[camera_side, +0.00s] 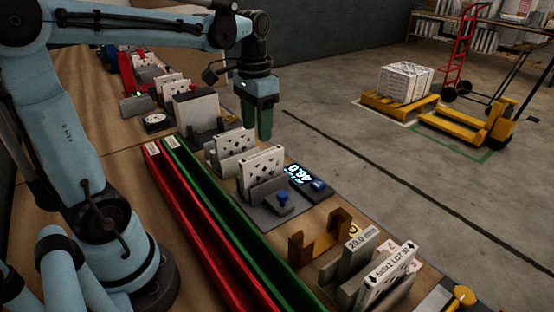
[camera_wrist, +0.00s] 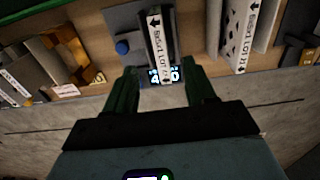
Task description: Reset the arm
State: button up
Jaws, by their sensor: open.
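My gripper (camera_side: 257,122) hangs from the arm in the side view, green fingers pointing down, above the far edge of the bench. In the wrist view my gripper (camera_wrist: 162,88) has its two green fingers apart with nothing held between them. Below and beyond the fingers, a boxed filter (camera_wrist: 157,45) with a printed label stands in a grey holder; it also shows in the side view (camera_side: 262,166). A lit display (camera_side: 305,177) reading 46.0 sits beside that holder, and the display is partly covered in the wrist view.
Red (camera_side: 188,220) and green (camera_side: 222,222) long channels run along the bench. More boxed filters stand in holders, one at the front (camera_side: 385,278). A brown bracket (camera_side: 318,238) stands near it. A pallet with boxes (camera_side: 405,80) and a yellow pallet truck (camera_side: 465,125) are on the floor.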

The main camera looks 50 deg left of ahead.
jog(key=shift+r, duration=0.7)
jog(key=shift+s+d, duration=0.15)
jog(key=shift+d, duration=0.2)
jog(key=s+d+f+t, duration=0.3)
jog(key=d+f+t, duration=0.1)
jog(key=d+t, duration=0.2)
jog(key=shift+s+d+f+t, duration=0.2)
jog(key=shift+d+t, duration=0.1)
jog(key=shift+d, duration=0.5)
jog(key=shift+s+d+f+t, duration=0.15)
jog(key=shift+d+f+t, duration=0.05)
jog(key=shift+d+t, duration=0.15)
jog(key=shift+c, duration=0.4)
